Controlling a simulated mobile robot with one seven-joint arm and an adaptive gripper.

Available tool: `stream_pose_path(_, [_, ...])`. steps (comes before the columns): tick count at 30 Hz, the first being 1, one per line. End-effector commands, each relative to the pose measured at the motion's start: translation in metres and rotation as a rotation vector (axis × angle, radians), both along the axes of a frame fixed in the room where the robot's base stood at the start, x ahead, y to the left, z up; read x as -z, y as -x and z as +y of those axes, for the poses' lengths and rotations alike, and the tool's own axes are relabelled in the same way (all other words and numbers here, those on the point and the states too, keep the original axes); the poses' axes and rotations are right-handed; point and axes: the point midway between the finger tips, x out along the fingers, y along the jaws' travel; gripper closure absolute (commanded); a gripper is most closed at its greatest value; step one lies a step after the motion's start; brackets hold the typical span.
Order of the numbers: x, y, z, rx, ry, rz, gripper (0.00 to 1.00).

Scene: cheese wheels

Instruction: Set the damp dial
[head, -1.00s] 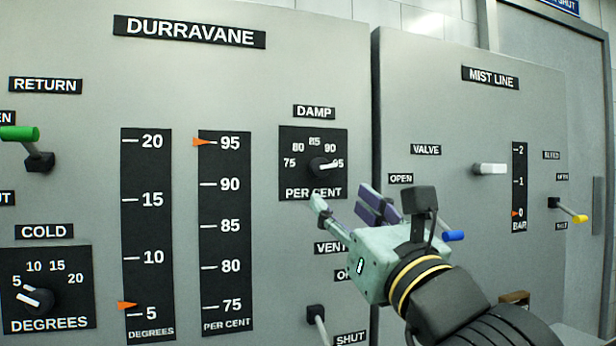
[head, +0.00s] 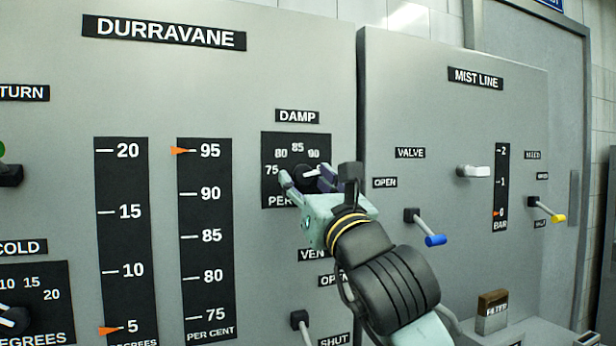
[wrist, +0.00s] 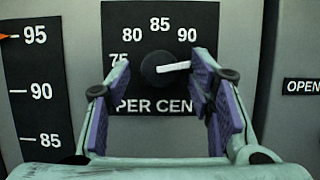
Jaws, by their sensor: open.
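The damp dial (head: 303,178) is a round black knob with a white pointer on a black plate marked 75 to 90, PER CENT, under the DAMP label (head: 297,116). In the wrist view the knob (wrist: 156,69) sits between my fingertips, and its pointer aims right and slightly up, below the 90. The right finger hides the plate beyond the pointer. My gripper (head: 318,180) is open, with one finger on each side of the knob (wrist: 160,75). I cannot tell whether the fingers touch it.
The per cent gauge (head: 207,240) has its orange marker at 95. The degrees gauge (head: 121,240) has its marker near 5. A vent lever (head: 299,320) lies below.

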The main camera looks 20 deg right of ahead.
Motion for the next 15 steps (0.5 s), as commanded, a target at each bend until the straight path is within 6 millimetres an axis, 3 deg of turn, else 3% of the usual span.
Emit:
stream_pose_path(6, [0.0002,-0.0003,0.0001,0.0,0.0,0.0,0.51])
stream_pose_path(15, [0.0003,0.0,0.0,0.0,-0.001,0.0,0.71])
